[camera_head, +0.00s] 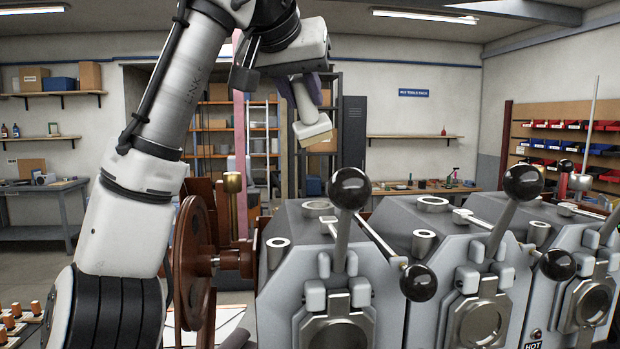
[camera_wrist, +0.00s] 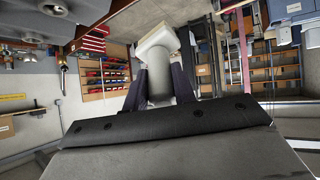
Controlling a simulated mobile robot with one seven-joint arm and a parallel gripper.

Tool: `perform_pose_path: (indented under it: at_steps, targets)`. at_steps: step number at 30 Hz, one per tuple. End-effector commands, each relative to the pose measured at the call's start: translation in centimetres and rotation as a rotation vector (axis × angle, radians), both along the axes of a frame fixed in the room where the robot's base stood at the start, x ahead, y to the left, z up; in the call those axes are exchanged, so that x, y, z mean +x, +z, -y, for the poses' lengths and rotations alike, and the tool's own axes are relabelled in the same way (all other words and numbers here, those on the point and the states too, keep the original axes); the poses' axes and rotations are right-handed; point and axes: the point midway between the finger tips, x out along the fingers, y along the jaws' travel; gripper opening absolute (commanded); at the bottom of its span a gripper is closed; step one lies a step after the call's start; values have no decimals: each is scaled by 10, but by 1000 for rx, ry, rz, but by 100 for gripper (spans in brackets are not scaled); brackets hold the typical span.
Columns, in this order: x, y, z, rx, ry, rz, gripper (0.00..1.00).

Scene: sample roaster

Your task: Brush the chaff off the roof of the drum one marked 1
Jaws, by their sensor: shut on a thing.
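My gripper (camera_head: 303,92) is shut on a white brush (camera_head: 313,129), which also shows between the dark fingers in the wrist view (camera_wrist: 158,50). In the head view the brush hangs tilted, its pale bristle end low, appearing above the left grey drum (camera_head: 285,275); I see no contact with it. A middle drum (camera_head: 415,260) and a right drum (camera_head: 545,235) stand beside it in a row. No number marking is readable on any drum, so I cannot tell which is drum one. I cannot make out chaff on the roofs.
Black-knobbed levers (camera_head: 350,188) rise in front of the drums, with another tall knob (camera_head: 522,182) farther right. A brown wheel (camera_head: 193,265) stands left of the left drum. A "HOT" label (camera_head: 533,345) is low between drums. Shelves and benches line the back.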

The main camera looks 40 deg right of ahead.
Motion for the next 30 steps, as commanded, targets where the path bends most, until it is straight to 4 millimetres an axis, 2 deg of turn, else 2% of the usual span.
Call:
perform_pose_path:
  at_steps: [10,19,30]
  targets:
    - [0,-1,0,-1,0,1,0]
    - [1,-18,3,0,-1,1,0]
    - [3,-13,-2,-1,5,1,0]
